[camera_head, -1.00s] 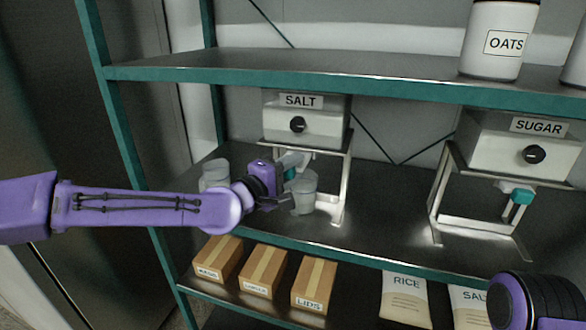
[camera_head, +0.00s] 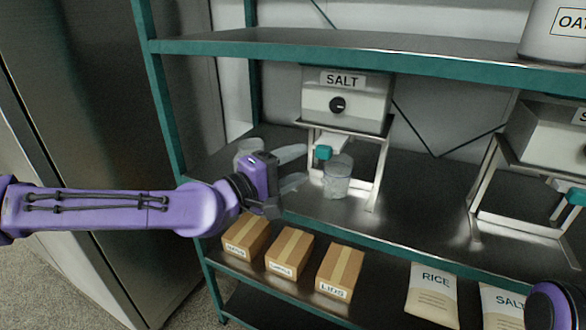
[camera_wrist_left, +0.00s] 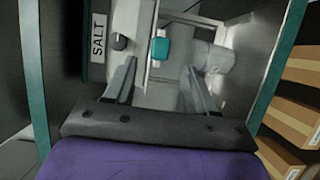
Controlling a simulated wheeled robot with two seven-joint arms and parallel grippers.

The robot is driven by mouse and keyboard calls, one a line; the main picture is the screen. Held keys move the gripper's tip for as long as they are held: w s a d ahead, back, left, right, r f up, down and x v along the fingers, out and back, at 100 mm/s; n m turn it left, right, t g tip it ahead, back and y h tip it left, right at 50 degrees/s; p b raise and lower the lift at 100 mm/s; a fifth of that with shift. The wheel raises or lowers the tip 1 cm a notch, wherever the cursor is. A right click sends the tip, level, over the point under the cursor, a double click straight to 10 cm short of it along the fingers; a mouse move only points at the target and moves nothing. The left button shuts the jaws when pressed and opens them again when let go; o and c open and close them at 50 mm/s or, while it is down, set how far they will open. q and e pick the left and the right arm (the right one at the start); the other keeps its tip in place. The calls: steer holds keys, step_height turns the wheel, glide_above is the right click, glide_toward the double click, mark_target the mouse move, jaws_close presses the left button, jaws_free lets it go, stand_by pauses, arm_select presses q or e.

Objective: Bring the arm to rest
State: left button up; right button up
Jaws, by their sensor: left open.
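My left arm reaches in from the left in the head view. Its gripper (camera_head: 300,168) is open, fingers pointing right toward the salt dispenser (camera_head: 340,100). A clear cup (camera_head: 338,180) stands upright on the shelf near the dispenser's teal spout part (camera_head: 323,152), apart from the fingers. In the left wrist view the open fingers (camera_wrist_left: 160,80) have nothing gripped between them. The teal part (camera_wrist_left: 158,50) and the cup (camera_wrist_left: 214,57) show beyond them. My right gripper is not in view; only a rounded purple part of mine shows at the lower right.
A sugar dispenser (camera_head: 550,135) stands at right. Cardboard boxes (camera_head: 290,252) and bags (camera_head: 432,290) sit on the lower shelf. A teal post (camera_head: 160,100) and upper shelf edge (camera_head: 400,63) frame the space.

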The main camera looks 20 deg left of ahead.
arm_select(q)
steer(key=shift+s, duration=0.1)
stand_by(0.3)
steer(key=s+a+f+g+y, duration=0.1)
steer(key=a+f+g+y, duration=0.15)
steer(key=f, duration=0.65)
steer(key=s+a+f+g+y, duration=0.1)
steer(key=s+a+f+y, duration=0.15)
steer(key=f, duration=0.75)
steer(key=s+a+f+g+y, duration=0.15)
steer(key=f+y, duration=0.25)
steer(key=f, duration=0.5)
steer(key=s+a+f+m+g+y, duration=0.1)
steer(key=s+a+f+m+g, duration=0.1)
steer(key=s+f, duration=0.8)
steer(key=s+a+f+m+g+y, duration=0.2)
steer(key=s+a+f+g, duration=0.3)
steer(key=s+f, duration=0.6)
steer(key=s+a+m, duration=0.1)
steer(key=s, duration=0.4)
steer(key=shift+s, duration=0.2)
steer(key=shift+f, duration=0.1)
